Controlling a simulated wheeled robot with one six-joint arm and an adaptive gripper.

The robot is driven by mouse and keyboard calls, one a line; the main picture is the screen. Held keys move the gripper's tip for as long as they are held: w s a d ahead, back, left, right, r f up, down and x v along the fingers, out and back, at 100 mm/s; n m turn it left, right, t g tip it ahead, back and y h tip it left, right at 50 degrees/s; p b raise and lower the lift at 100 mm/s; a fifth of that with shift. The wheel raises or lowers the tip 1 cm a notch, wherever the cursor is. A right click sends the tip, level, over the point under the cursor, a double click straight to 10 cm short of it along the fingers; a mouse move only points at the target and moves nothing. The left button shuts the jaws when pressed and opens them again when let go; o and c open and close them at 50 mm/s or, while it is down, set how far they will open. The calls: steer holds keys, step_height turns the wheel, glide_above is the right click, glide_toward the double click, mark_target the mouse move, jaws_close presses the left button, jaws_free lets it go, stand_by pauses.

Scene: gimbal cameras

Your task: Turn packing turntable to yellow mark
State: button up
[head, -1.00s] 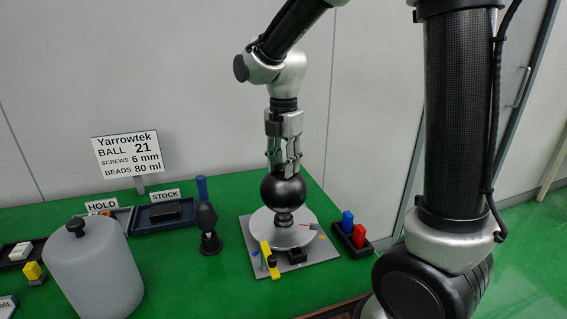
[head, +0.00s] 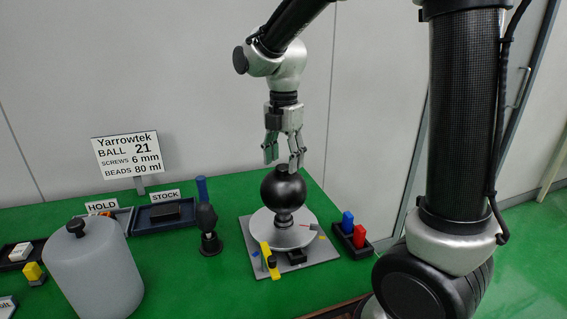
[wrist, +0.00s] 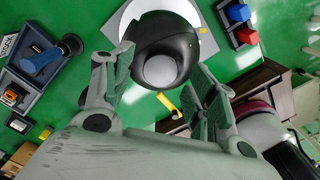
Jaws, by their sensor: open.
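The packing turntable is a pale round plate (head: 268,231) on a grey square base (head: 325,252). A large black ball-shaped piece (head: 282,188) stands on a short stem at its middle. A yellow bar (head: 266,256) lies at the front left edge, and a small yellow mark (head: 322,237) shows at the right. A thin red mark (head: 305,226) is on the plate. My gripper (head: 283,162) is open and empty just above the black ball. In the wrist view the ball (wrist: 185,35) sits beyond the spread fingers, with a pale round patch on it.
Red (head: 359,236) and blue (head: 347,220) blocks stand in a dark tray to the right. A dark upright stand (head: 209,222) is on the left, with trays behind it. A large grey canister (head: 95,268) fills the front left. Green table shows bare between them.

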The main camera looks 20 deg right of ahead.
step_height(320, 180, up, 10)
steer(key=shift+r, duration=0.2)
stand_by(0.4)
steer(key=s+d+f+m+t, duration=0.2)
steer(key=s+d+m, duration=0.5)
steer(key=s+m, duration=0.3)
steer(key=s+d+f+m+t, duration=0.2)
steer(key=s+d+m, duration=0.6)
steer(key=m, duration=0.7)
steer(key=shift+s, duration=1)
